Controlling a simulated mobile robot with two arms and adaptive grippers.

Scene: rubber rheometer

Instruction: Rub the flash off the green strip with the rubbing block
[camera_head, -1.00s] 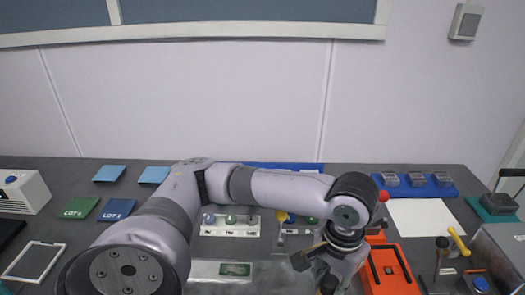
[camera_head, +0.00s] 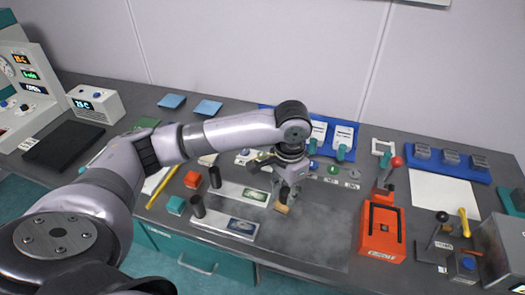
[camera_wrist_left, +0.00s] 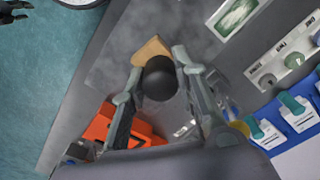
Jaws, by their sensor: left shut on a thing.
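My left gripper (camera_head: 287,192) is shut on the rubbing block, a tan block (camera_head: 281,208) with a dark round knob. In the left wrist view the fingers (camera_wrist_left: 157,88) stand either side of the knob, and the tan block (camera_wrist_left: 151,48) shows beyond it. The green strip (camera_head: 257,195) lies on a white plate just left of the block in the head view, and it also shows in the left wrist view (camera_wrist_left: 237,14). The block appears apart from the strip; its height above the bench is unclear. A dark gripper, probably my right (camera_wrist_left: 12,12), shows at the wrist view's top left corner.
A second white plate holds a bluish strip (camera_head: 242,226) nearer the front edge. Dark cylinders (camera_head: 215,177) stand on the plates' left ends. An orange press (camera_head: 382,232) stands at right. The bench between it and the plates is clear. A blue card rack (camera_head: 344,134) stands behind.

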